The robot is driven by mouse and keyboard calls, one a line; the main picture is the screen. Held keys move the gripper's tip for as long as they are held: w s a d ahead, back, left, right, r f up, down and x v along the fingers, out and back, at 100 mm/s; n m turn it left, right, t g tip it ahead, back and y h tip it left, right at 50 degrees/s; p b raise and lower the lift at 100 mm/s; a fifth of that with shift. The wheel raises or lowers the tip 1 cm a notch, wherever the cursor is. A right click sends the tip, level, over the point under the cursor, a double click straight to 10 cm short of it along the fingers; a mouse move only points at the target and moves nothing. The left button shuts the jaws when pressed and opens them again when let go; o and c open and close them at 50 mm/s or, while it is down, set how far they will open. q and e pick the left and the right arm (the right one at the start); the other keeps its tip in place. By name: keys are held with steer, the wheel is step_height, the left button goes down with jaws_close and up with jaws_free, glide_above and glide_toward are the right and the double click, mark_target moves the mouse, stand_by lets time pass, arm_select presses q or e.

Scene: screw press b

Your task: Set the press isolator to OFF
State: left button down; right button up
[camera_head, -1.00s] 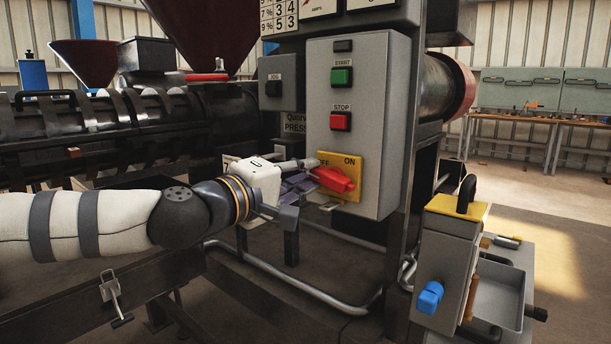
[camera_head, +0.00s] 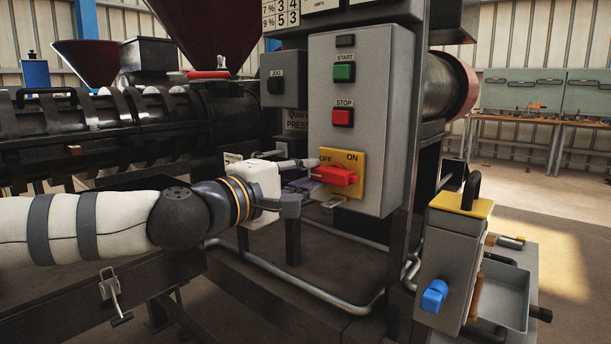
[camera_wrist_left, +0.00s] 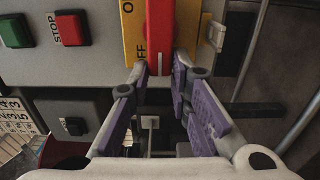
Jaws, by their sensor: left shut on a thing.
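The isolator is a red rotary handle (camera_head: 337,175) on a yellow plate (camera_head: 355,190), low on the front of the grey control box. The plate is marked OFF at its left and ON at its right. In the head view the handle lies nearly level, its left end just below the OFF mark. My left gripper (camera_head: 313,173) comes in from the left and is shut on that end. In the left wrist view its fingers (camera_wrist_left: 160,72) sit on both sides of the red handle (camera_wrist_left: 160,30). My right gripper is out of view.
The grey box carries a green START button (camera_head: 343,72) and a red STOP button (camera_head: 343,117) above the isolator. A JOG box (camera_head: 282,78) is at its left. A grey unit with a blue knob (camera_head: 434,296) stands at lower right. A pipe (camera_head: 300,290) runs below.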

arm_select(q)
steer(key=c, duration=1.5)
jaws_free()
steer(key=v, duration=1.2)
